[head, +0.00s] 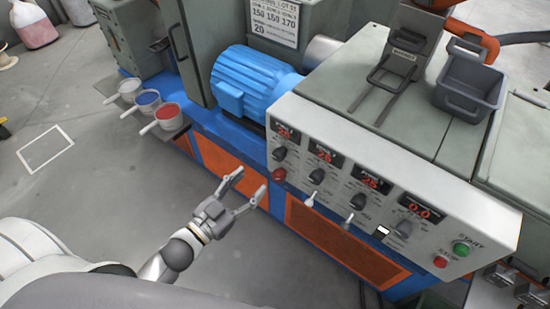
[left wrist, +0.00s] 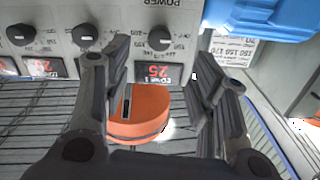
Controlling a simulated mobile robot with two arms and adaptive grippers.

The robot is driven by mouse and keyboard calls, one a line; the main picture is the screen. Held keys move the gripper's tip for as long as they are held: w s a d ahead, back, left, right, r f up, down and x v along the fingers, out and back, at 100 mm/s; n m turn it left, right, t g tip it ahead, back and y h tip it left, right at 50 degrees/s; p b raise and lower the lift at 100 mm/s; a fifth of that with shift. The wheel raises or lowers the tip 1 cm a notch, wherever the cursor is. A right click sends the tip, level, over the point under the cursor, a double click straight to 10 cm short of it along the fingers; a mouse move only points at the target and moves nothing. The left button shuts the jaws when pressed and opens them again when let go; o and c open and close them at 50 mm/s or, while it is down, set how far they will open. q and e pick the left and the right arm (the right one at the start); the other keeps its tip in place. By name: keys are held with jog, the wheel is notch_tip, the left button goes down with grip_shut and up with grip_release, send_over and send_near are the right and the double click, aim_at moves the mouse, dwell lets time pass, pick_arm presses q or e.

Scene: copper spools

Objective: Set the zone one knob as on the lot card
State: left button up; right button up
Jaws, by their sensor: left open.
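The zone one knob (head: 280,153) is a dark knob at the left end of the white control panel (head: 455,207). Its red display (head: 286,134) is above it and seems to read 25. The lot card (head: 275,20) at the back shows 150 150 170 and 20. My left gripper (head: 250,183) is open and empty, in front of the panel's left end and apart from the knob. My right gripper is not in view.
A red knob (head: 279,175) sits just below the zone one knob. More knobs, toggles and displays run rightward. A blue motor (head: 248,82) stands left of the panel. Several cups (head: 168,115) of pellets stand at left. A grey bin (head: 470,85) sits on top.

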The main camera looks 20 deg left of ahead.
aim_at(276, 158)
pick_arm(q)
jog(key=p+x, duration=0.1)
jog(key=x, duration=0.8)
jog(key=shift+w+d+r, duration=0.15)
jog(key=shift+w, duration=0.25)
jog(key=shift+w+d, duration=0.2)
jog(key=shift+w, duration=0.4)
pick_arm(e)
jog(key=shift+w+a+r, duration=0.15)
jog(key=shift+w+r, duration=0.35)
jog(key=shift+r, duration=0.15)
pick_arm(q)
jog(key=shift+c, duration=0.4)
jog(key=c, duration=1)
